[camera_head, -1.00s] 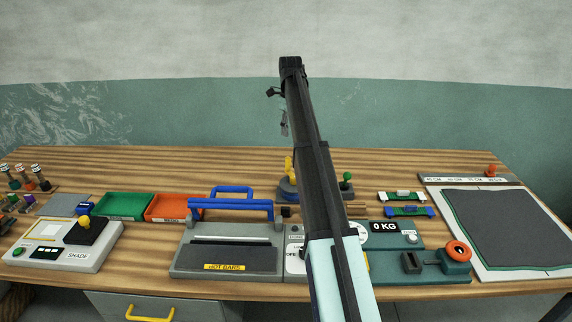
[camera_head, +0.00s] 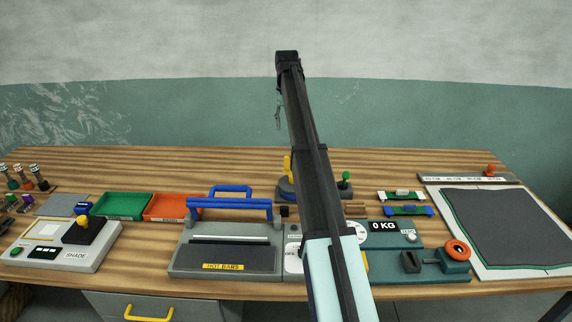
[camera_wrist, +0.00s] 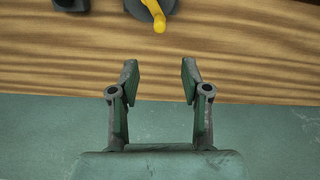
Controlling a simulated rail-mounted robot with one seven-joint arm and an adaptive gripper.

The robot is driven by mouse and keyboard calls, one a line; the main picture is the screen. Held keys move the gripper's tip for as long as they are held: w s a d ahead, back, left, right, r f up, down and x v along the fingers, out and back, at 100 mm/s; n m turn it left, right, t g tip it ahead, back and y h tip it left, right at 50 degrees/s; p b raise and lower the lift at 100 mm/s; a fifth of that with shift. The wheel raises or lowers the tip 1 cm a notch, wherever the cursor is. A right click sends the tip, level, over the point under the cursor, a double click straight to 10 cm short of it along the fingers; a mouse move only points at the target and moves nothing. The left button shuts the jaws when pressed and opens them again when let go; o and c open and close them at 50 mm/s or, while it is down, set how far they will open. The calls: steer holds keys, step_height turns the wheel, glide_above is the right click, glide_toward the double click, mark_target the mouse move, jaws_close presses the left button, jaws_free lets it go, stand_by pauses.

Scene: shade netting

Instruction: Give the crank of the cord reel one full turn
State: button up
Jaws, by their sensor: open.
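The cord reel appears to be the low blue-grey round body (camera_head: 286,194) at the back middle of the bench, partly hidden by my arm. Its yellow crank handle (camera_head: 288,168) stands up on it. In the wrist view the dark grey round body (camera_wrist: 170,6) and yellow handle (camera_wrist: 157,16) show at the top edge, cut off by the frame. My gripper (camera_wrist: 160,75) is open and empty, its fingers apart from the handle. In the head view my arm rises in front of the reel, and its end is high against the wall.
A green-knobbed lever (camera_head: 345,177) stands right of my arm. A hot bar press (camera_head: 228,250) with blue handles is in front, left of my arm. A scale (camera_head: 395,237) is right. Green (camera_head: 122,205) and orange trays (camera_head: 170,208) lie left. The back strip of wood is mostly clear.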

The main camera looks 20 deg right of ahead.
mark_target(286, 163)
step_height(286, 163, down, 18)
steer(key=n+p, duration=0.1)
steer(key=p, duration=0.1)
steer(key=n+p, duration=0.1)
steer(key=p, duration=0.1)
steer(key=shift+r, duration=0.25)
steer(key=shift+c, duration=0.3)
jaws_close()
